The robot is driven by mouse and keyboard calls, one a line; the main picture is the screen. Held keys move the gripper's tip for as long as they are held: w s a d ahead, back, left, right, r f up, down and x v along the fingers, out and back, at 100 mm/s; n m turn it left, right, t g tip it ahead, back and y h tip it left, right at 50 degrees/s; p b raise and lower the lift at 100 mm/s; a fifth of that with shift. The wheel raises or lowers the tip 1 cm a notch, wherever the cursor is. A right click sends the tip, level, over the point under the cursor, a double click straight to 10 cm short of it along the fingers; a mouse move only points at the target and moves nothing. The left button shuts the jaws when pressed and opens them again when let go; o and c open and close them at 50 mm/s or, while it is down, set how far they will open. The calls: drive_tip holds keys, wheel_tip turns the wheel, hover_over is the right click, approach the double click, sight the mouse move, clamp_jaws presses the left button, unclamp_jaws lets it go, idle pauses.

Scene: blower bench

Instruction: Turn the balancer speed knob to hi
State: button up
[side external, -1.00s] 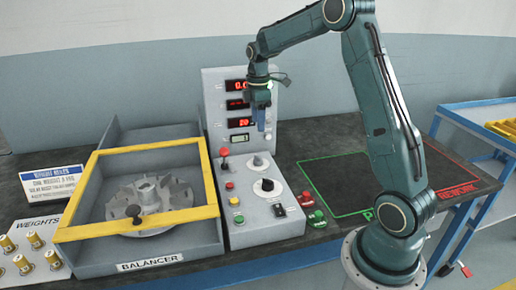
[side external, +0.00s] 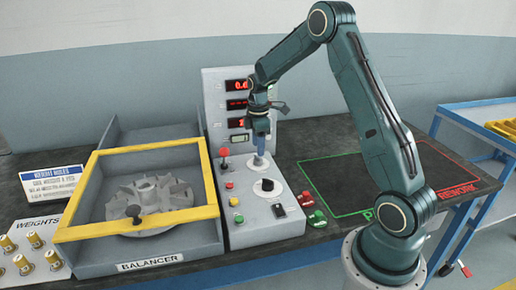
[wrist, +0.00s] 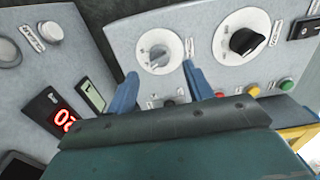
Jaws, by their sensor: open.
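The balancer control panel (side external: 250,225) carries two dials. A small grey knob (wrist: 158,54) on a white dial lies between and beyond my fingertips in the wrist view. In the side view this grey knob (side external: 258,161) is just below my gripper and partly hidden. A larger black knob (side external: 267,185) on a white dial sits nearer the front; it is also in the wrist view (wrist: 246,40), right of my fingers. My gripper (side external: 260,151) points down with its blue fingers apart and empty (wrist: 159,70). Contact with the grey knob cannot be told. Dial labels are too small to read.
A red-topped lever (side external: 224,153) stands left of the grey knob. Red, green and yellow buttons (side external: 234,201) line the panel's left side, and a black switch (side external: 278,210) is at right. The upright display panel (side external: 212,105) stands close behind. A yellow-framed cover (side external: 75,232) is left.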

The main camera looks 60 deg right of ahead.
sight(258, 160)
drive_tip(key=shift+f, duration=2.5)
drive_tip(key=c, duration=0.9)
drive_tip(key=shift+c, duration=0.2)
drive_tip(key=shift+m, duration=0.4)
drive_tip(key=m, duration=0.9)
